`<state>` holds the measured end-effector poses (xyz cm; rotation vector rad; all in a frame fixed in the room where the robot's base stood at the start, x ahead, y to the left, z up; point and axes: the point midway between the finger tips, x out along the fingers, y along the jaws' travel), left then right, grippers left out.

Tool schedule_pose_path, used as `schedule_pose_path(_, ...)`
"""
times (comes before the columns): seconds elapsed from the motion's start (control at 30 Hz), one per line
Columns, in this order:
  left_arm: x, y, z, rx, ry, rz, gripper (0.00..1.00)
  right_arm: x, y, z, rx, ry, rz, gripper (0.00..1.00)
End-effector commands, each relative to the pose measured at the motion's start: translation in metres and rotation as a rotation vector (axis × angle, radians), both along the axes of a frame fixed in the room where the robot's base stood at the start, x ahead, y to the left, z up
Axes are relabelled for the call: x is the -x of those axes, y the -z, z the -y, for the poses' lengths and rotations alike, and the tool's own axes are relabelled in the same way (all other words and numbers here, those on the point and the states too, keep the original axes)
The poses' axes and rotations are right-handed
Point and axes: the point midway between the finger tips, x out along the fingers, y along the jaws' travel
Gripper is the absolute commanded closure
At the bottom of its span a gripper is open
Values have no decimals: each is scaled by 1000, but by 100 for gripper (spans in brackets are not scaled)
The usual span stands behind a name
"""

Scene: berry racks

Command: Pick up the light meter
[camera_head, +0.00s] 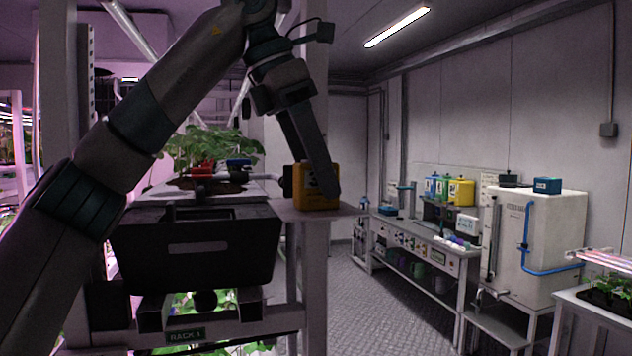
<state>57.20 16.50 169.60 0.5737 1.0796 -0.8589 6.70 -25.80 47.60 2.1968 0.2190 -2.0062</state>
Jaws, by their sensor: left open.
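The light meter looks to be the yellow box-shaped device (303,191) with a dark part on its left side. It stands on a small pale shelf (345,210) at the right end of the rack. My left gripper (322,187) reaches down over it from above. One long dark finger runs down across the front of the device and covers part of its face. The left gripper is open around or beside the device; contact cannot be told. My right gripper is out of view.
A dark bin (195,262) hangs on the rack left of the device, below leafy plants (212,150) and small red and blue items. A workbench (420,240) with bottles and a white cabinet (548,235) stand along the right wall. The floor between is clear.

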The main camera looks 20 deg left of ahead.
Motion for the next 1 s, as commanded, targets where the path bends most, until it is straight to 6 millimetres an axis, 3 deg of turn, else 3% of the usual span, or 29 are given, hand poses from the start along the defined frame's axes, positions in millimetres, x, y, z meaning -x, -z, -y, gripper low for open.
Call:
schedule_pose_path(0.5, 0, 1, 0, 1, -1, 0, 45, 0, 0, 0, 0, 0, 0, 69)
schedule_pose_path(0.7, 0, 1, 0, 1, -1, 0, 93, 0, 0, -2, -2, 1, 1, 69)
schedule_pose_path(0.77, 0, 1, 0, 1, -1, 0, 97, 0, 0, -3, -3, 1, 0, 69)
schedule_pose_path(1.0, 0, 0, 0, 1, -1, 0, 97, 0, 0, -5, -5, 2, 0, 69)
